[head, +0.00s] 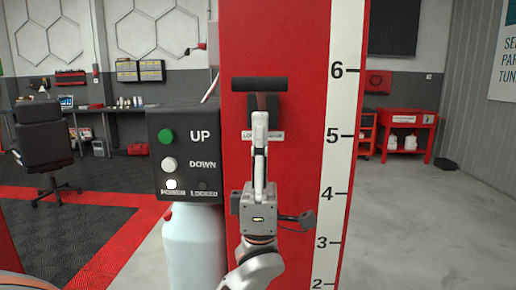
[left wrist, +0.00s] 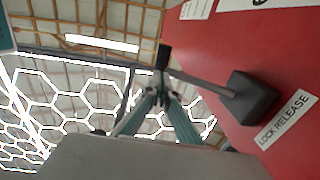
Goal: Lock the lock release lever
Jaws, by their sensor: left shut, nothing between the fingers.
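The lock release lever (head: 259,84) is a black T-shaped handle on the front of the red post. In the left wrist view, its arm (left wrist: 203,83) runs from a black block (left wrist: 253,98) on the red surface to a crossbar seen end-on. A white LOCK RELEASE label (left wrist: 287,120) is beside the block; in the head view my gripper partly hides it. My left gripper (head: 260,116) points up in front of the post, just below the handle bar, shut and empty. Its fingertips (left wrist: 160,92) show below the crossbar; contact cannot be told. My right gripper is not in view.
A black control box (head: 184,150) with UP and DOWN buttons stands left of the post, above a pale cylinder (head: 195,245). A white numbered scale (head: 341,110) runs along the post's right side. Open floor lies to the right, with red carts (head: 405,135) far back.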

